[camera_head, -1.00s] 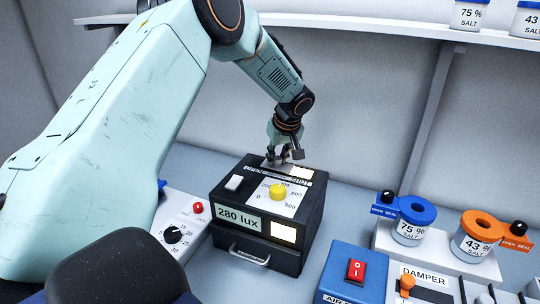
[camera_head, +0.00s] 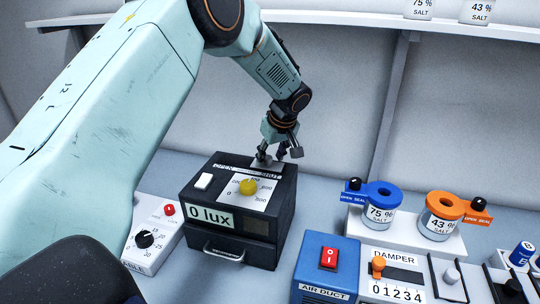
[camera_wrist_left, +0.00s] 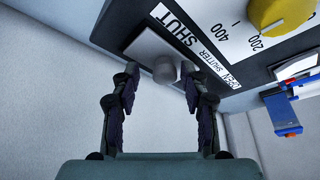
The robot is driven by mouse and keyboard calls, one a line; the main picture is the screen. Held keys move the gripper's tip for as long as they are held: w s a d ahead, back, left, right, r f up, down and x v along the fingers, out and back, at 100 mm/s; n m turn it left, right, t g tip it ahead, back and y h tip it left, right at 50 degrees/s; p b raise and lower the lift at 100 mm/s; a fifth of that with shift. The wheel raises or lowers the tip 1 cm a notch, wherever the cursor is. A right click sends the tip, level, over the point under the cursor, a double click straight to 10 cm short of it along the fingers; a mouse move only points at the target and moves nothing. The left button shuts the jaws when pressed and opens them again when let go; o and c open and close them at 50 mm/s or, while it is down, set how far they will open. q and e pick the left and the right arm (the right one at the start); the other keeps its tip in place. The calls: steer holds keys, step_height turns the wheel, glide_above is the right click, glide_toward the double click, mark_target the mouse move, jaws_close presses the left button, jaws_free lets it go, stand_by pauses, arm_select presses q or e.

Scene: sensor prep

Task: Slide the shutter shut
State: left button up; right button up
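The black box (camera_head: 240,240) stands on the bench, with a yellow dial on top and a front display (camera_head: 208,217) reading 0 lux. The shutter is a grey plate (camera_head: 261,162) at the back of the box top, beside the SHUT end of its label strip. In the left wrist view its plate (camera_wrist_left: 146,46) and round grey knob (camera_wrist_left: 164,70) lie next to the word SHUT. My left gripper (camera_head: 285,152) is above the back right of the box. Its two fingers are apart, with the knob showing between and beyond the tips. My right gripper is not in view.
A white control box (camera_head: 155,235) stands left of the black box. At right are a blue AIR DUCT box (camera_head: 326,268), a DAMPER panel (camera_head: 392,262) and two salt jars with blue and orange rings (camera_head: 380,215). A shelf post (camera_head: 395,90) rises behind.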

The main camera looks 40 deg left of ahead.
arm_select(q)
steer(key=shift+a+f, duration=0.15)
steer(key=shift+a, duration=0.2)
steer(key=v, duration=1.2)
